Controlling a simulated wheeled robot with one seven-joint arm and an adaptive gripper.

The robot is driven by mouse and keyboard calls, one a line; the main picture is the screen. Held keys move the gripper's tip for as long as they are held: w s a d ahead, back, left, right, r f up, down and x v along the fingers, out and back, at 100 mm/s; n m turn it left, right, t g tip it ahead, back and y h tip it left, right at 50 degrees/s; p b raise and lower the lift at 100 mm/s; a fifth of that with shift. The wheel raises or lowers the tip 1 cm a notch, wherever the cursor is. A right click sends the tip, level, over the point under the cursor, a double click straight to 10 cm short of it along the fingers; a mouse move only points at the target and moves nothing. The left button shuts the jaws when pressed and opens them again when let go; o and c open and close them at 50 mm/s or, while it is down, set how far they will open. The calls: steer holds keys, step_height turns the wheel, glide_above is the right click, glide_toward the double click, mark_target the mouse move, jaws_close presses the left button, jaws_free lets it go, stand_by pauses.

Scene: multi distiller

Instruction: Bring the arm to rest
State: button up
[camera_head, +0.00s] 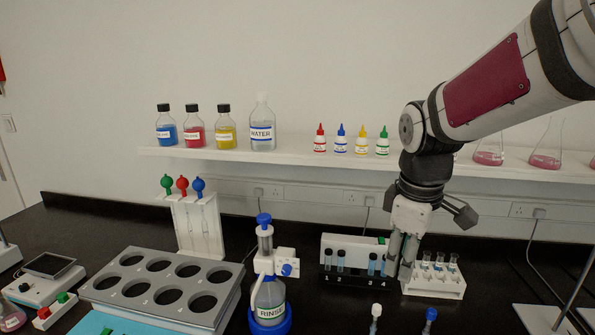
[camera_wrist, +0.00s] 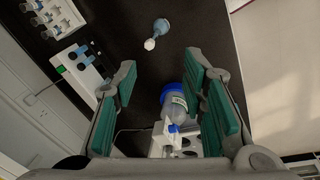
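My gripper (camera_head: 402,250) hangs from the arm on the right in the head view, pointing down between the black numbered vial rack and the white tube rack. In the wrist view, my gripper (camera_wrist: 160,100) has its green-padded fingers wide apart. Nothing is held between them. The RINSE bottle (camera_head: 268,298), with its blue base and pump top, stands apart from the fingers at the lower middle of the head view. In the wrist view the bottle (camera_wrist: 173,100) shows beyond the gap between the fingers.
The vial rack (camera_head: 328,253) and tube rack (camera_head: 436,288) are close to my gripper. A wall shelf (camera_head: 300,153) with bottles and flasks runs behind the arm. A grey holed rack (camera_head: 122,276) stands at left. Two small capped items stand at the front edge.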

steer(key=s+r+m+t, duration=0.1)
steer(key=s+r+m, duration=0.1)
steer(key=s+m, duration=0.3)
steer(key=s+r+m+t, duration=0.2)
steer(key=s+m, duration=0.3)
steer(key=s, duration=0.7)
steer(key=shift+r+m+t+y+b, duration=0.3)
steer(key=shift+r, duration=0.05)
